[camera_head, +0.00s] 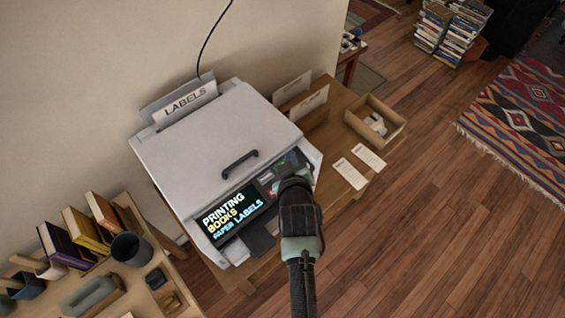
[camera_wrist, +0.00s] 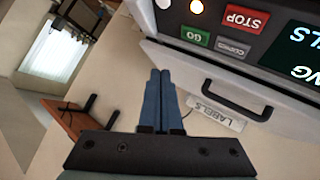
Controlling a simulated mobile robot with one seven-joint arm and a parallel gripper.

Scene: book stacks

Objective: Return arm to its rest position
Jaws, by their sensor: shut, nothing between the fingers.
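My gripper shows in the wrist view (camera_wrist: 160,100) with its two blue fingers pressed together and nothing between them. In the head view my arm's dark end (camera_head: 298,190) reaches up in front of the printer's control panel and hides part of it; the fingertips cannot be made out there. The white label printer (camera_head: 215,140) stands against the wall, its screen reading "PRINTING BOOKS PAPER LABELS". In the wrist view the red STOP button (camera_wrist: 245,18) and green GO button (camera_wrist: 195,36) are close beside the fingers. A gap to the panel cannot be judged exactly.
A wooden table (camera_head: 340,120) right of the printer holds an open box (camera_head: 398,122) and white label cards (camera_head: 350,173). A lower-left desk holds books (camera_head: 85,230) and a dark cup (camera_head: 131,248). The wooden floor (camera_head: 440,230) at right is clear up to a patterned rug (camera_head: 525,110).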

